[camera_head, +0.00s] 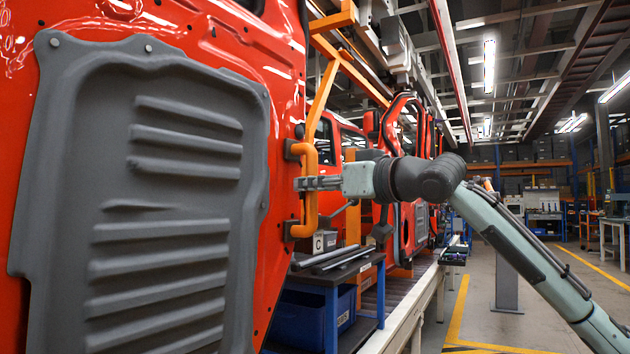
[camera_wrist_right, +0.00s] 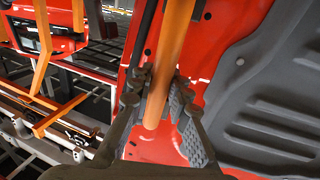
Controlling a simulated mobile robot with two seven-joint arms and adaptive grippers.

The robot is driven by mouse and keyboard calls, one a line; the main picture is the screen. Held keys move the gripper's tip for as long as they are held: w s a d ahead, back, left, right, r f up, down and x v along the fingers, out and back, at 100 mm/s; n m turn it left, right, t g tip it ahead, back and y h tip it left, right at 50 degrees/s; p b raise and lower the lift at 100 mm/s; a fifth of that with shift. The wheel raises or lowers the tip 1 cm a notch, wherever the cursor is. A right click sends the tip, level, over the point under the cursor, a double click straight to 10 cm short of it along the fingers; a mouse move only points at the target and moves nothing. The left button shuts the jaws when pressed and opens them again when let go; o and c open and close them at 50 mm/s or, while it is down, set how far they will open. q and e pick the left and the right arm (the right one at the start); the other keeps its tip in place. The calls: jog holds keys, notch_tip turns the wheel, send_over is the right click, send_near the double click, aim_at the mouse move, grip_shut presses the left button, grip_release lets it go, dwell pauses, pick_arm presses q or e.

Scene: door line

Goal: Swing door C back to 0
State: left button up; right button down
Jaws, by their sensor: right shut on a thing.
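A red door (camera_head: 283,85) with a grey ribbed inner panel (camera_head: 165,200) fills the left of the head view. An orange bar handle (camera_head: 311,212) is fixed by dark brackets along the door's right edge. My right gripper (camera_head: 308,183) reaches it from the right and is shut around the handle's upright bar. In the right wrist view my gripper's fingers (camera_wrist_right: 163,105) lie on either side of the orange handle (camera_wrist_right: 172,58), with the red door (camera_wrist_right: 225,52) behind. A small plate marked C (camera_head: 318,242) shows just right of the handle. My left gripper is not in view.
A dark-topped stand (camera_head: 338,268) with rods on it and a blue bin (camera_head: 300,316) are right of the door, below my right gripper. More red bodies stand along the line behind.

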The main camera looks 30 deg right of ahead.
aim_at(290, 186)
jog(key=shift+n+g+y, duration=0.3)
jog(key=shift+n+y, duration=0.1)
jog(key=shift+y, duration=0.3)
jog(key=p+x, duration=0.1)
jog(key=x, duration=0.6)
jog(key=shift+p, duration=0.3)
jog(key=shift+w+r, duration=0.2)
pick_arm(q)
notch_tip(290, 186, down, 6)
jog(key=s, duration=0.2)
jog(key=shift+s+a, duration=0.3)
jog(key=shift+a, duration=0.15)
pick_arm(e)
jog(key=shift+w, duration=0.1)
jog(key=c, duration=1.9)
grip_release()
jog(key=o, duration=0.5)
jog(key=shift+w+a+f, duration=0.25)
jog(key=shift+w+a, duration=0.05)
jog(key=shift+w, duration=0.1)
jog(key=shift+c, duration=0.2)
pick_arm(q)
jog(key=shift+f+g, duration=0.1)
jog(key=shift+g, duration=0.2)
pick_arm(e)
jog(key=shift+s+d+r, duration=0.1)
jog(key=shift+s, duration=0.05)
jog(key=shift+s, duration=0.1)
